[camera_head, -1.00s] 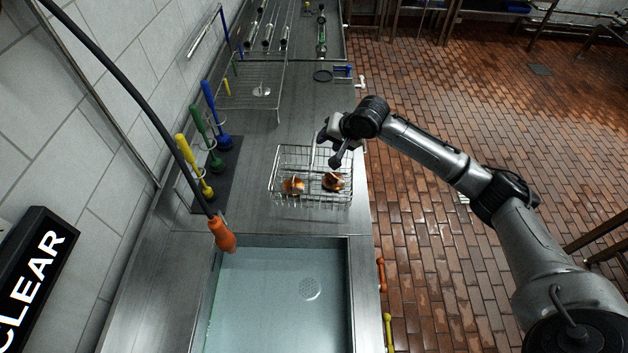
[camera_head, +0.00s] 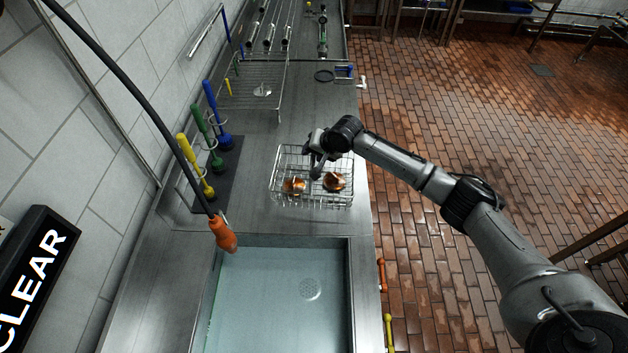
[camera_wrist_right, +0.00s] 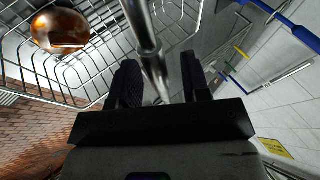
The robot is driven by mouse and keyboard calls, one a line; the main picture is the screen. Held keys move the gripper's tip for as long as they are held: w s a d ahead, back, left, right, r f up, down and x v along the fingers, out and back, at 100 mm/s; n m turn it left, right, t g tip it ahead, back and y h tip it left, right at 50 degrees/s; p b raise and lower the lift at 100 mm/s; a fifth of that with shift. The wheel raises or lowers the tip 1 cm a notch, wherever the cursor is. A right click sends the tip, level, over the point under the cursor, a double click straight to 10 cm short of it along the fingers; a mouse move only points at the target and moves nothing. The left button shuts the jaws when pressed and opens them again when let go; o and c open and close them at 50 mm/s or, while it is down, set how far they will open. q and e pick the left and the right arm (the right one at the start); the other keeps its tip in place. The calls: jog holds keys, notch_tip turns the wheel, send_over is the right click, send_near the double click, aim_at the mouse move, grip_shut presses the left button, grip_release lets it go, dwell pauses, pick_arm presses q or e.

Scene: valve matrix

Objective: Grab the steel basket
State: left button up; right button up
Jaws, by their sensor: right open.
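The steel basket (camera_head: 300,203) is an open wire basket standing on the steel counter behind the sink. It holds two shiny copper-brown pieces (camera_head: 334,181). My right gripper (camera_head: 315,168) is over the far part of the basket, reaching in from the right. In the right wrist view its two dark fingers (camera_wrist_right: 160,85) are apart, with a thick steel bar, apparently the basket's handle (camera_wrist_right: 147,35), running between them. Basket wires and one copper-brown piece (camera_wrist_right: 60,30) show at upper left there. My left gripper is not in view.
A water-filled sink (camera_head: 280,300) lies in front of the basket. Blue, green and yellow handled tools (camera_head: 199,165) stand at the left, near a hanging hose with an orange end (camera_head: 222,233). A wire rack (camera_head: 250,85) stands farther back. Counter left of the basket is clear.

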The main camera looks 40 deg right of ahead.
grip_shut()
dwell(0.4)
jog(key=shift+f, duration=0.15)
dwell(0.9)
